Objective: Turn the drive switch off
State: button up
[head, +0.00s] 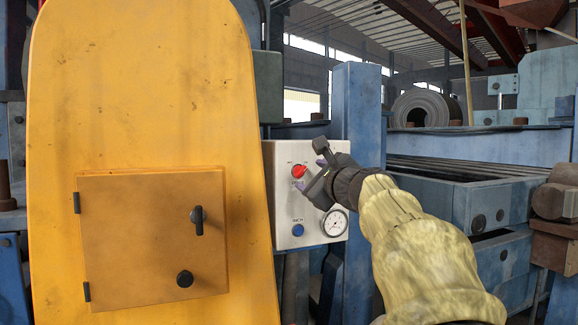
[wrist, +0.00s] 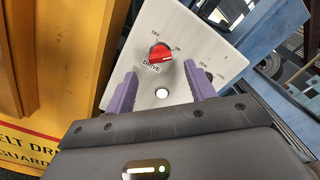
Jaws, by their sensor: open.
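The drive switch (head: 299,171) is a red rotary knob on a light grey control panel (head: 284,210) in the head view. In the wrist view the red drive switch (wrist: 160,54) sits above the word DRIVE, with OFF marked at its upper left and ON at its upper right. Its white pointer mark lies at the knob's right side. My gripper (head: 309,168) is in front of the panel, just right of the knob. In the wrist view my gripper (wrist: 160,82) is open, its purple fingers apart and empty, their tips just below and either side of the knob.
A blue button (head: 298,230) and a round gauge (head: 335,223) are on the lower panel. A white round part (wrist: 162,94) shows between my fingers. A yellow guard (head: 140,80) with a hatch stands left of the panel. A blue post (head: 357,110) rises behind it at right.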

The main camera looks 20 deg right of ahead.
aim_at(302, 173)
jog(key=w+p, duration=0.1)
jog(key=w, duration=0.3)
jog(key=shift+w, duration=0.3)
jog(key=shift+s, duration=0.1)
jog(key=c, duration=1)
